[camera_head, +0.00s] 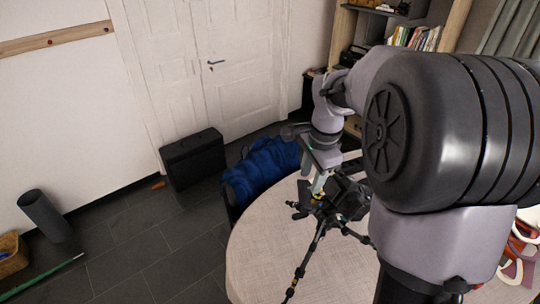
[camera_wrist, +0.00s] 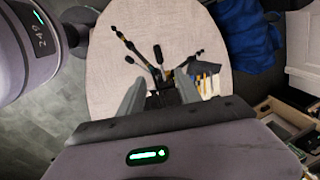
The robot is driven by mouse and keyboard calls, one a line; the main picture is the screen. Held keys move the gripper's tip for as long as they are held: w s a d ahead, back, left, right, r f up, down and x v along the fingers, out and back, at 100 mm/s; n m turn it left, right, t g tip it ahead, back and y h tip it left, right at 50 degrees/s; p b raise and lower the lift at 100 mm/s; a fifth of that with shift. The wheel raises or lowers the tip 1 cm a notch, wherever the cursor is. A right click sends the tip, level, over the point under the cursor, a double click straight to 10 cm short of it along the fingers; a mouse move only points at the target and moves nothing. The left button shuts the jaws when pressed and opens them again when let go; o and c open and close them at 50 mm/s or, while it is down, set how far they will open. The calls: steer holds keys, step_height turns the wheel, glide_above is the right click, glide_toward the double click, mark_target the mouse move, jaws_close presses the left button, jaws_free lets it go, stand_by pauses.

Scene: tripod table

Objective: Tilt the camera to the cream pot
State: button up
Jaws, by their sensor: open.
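The black camera (camera_head: 348,198) sits on a small tripod (camera_head: 318,240) on the round, pale table (camera_head: 262,245). In the wrist view the tripod's dark legs (camera_wrist: 133,46) spread over the table. The camera is mostly hidden there behind my gripper, so its tilt is hard to read. My gripper (camera_head: 314,184) is close beside the camera in the head view. In the wrist view my gripper (camera_wrist: 160,84) has its two grey fingers apart, with dark tripod or camera parts between them. I cannot tell whether they touch. I cannot make out a cream pot in either view.
A blue bundle (camera_head: 262,170) lies beyond the table's edge, near a black case (camera_head: 193,158) on the floor. A bookshelf (camera_head: 412,36) stands at the back right. Red and white items (camera_head: 518,255) show at the right. Bare tabletop shows left of the tripod.

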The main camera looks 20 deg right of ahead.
mark_target(300, 214)
steer(key=f+b, duration=0.1)
steer(key=f, duration=0.4)
steer(key=w+f+b, duration=0.1)
steer(key=f+b, duration=0.1)
steer(key=f, duration=0.4)
steer(key=w+f+b, duration=0.1)
steer(key=f, duration=0.5)
steer(key=shift+w+a+b, duration=0.1)
steer(key=shift+a+b, duration=0.2)
jaws_close()
